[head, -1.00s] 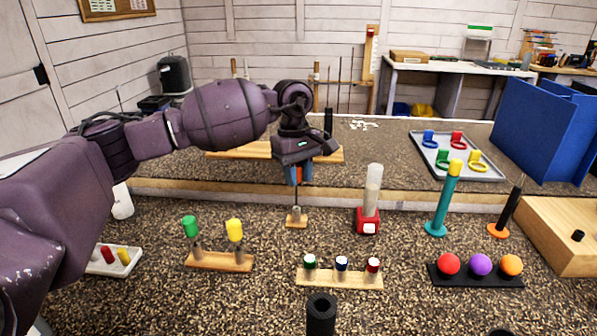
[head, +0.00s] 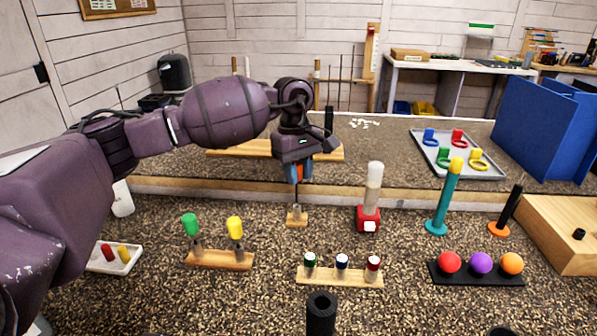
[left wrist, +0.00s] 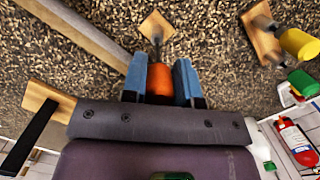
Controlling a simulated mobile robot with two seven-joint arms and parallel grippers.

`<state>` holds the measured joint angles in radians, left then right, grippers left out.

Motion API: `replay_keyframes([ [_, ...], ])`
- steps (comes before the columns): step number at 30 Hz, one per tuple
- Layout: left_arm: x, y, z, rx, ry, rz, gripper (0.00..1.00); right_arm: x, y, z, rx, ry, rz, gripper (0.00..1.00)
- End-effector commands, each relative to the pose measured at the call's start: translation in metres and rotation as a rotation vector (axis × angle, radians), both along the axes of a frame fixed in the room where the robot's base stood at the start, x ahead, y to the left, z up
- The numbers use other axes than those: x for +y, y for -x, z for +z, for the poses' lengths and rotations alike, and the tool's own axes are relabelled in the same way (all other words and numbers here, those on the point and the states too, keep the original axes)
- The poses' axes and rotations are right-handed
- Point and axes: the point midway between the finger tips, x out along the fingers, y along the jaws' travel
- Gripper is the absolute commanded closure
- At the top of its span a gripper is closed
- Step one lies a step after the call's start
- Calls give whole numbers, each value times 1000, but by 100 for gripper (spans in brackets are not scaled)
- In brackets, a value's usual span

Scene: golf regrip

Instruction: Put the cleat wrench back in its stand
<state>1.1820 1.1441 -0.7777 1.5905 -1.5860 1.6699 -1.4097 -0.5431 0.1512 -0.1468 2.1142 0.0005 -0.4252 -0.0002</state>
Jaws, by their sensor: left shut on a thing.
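My left gripper (head: 299,175) is shut on the orange handle of the cleat wrench (head: 299,173), which hangs upright with its thin dark shaft pointing down. The handle also shows between the blue fingers in the left wrist view (left wrist: 160,83). Directly below is the stand (head: 296,221), a small wooden block with a short metal socket. The shaft's lower end meets or nearly meets the socket top; I cannot tell whether it is inside. In the left wrist view the shaft lines up with the stand (left wrist: 157,22). My right gripper is out of view.
A wooden rack with green and yellow handles (head: 219,260) stands front left of the stand. A red-based clear tube (head: 369,212) stands to its right. A rack of small capped pegs (head: 340,280) and a black upright cylinder (head: 321,313) are in front.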

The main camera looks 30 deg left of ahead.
Motion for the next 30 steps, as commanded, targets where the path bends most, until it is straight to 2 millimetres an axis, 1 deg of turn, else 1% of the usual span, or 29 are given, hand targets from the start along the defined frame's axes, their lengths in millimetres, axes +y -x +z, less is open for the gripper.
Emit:
replay_keyframes([
  [7, 0, 0, 0, 0, 0, 3, 100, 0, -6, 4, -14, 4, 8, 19],
  [14, 0, 0, 0, 0, 0, 3, 100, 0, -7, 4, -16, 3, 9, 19],
  [30, 0, 0, -1, 0, 0, 3, 100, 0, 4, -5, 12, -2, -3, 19],
])
